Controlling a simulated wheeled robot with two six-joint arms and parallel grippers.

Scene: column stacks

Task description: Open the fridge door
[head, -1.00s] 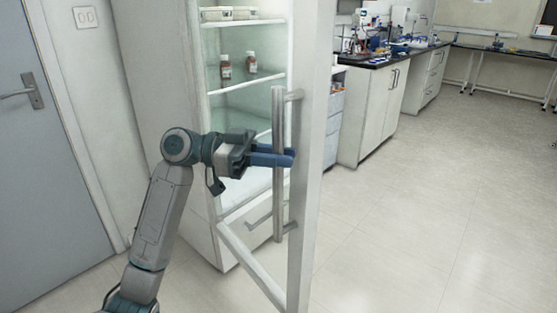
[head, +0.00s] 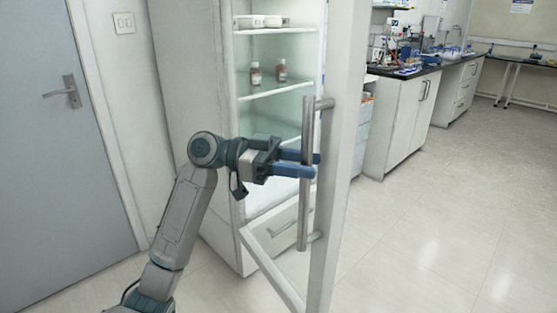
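The fridge door (head: 341,150) has a pale frame and a see-through pane. It stands swung well away from the fridge (head: 190,120), whose lit shelves show behind it. A grey vertical bar handle (head: 307,190) is on the door. My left gripper (head: 315,165) is at the upper half of the handle. Its two blue fingers are apart, one passing behind the bar and one in front of it, with a gap between them. Whether either finger touches the bar cannot be told. My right gripper is not in view.
Small brown bottles (head: 256,75) and white boxes (head: 260,21) stand on the fridge shelves. A grey room door (head: 60,150) is at left. A lab bench (head: 400,120) with equipment stands behind at right. The floor (head: 440,220) at right is clear.

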